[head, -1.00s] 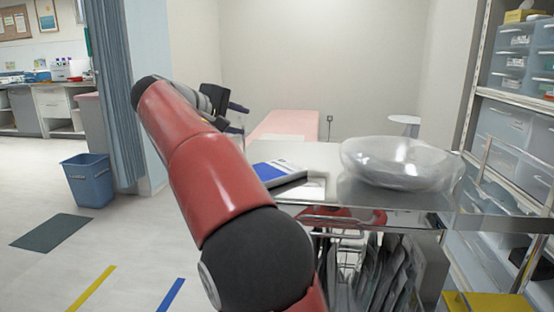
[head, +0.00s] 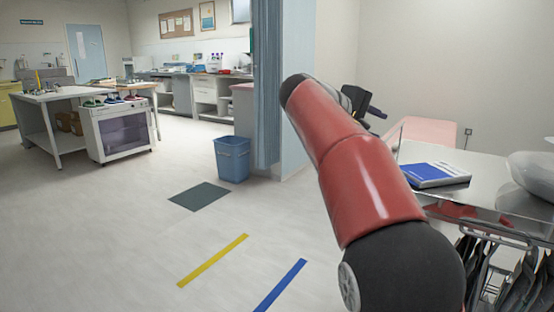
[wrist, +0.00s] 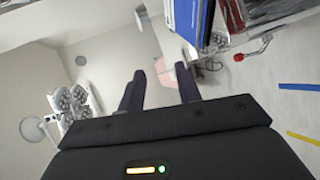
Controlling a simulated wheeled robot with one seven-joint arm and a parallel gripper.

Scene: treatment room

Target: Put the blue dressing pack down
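The blue dressing pack (head: 433,175), blue with white areas, lies on the metal trolley top (head: 488,180) at the right of the head view. It also shows at the top of the wrist view (wrist: 206,22), off to the right of the fingers. My gripper (head: 370,108) is partly hidden behind my red arm in the head view, beyond the pack and apart from it.
Dark packets (head: 520,285) hang below the trolley top. A blue bin (head: 232,160) stands by the curtain. A white cabinet (head: 122,130) and table are at left.

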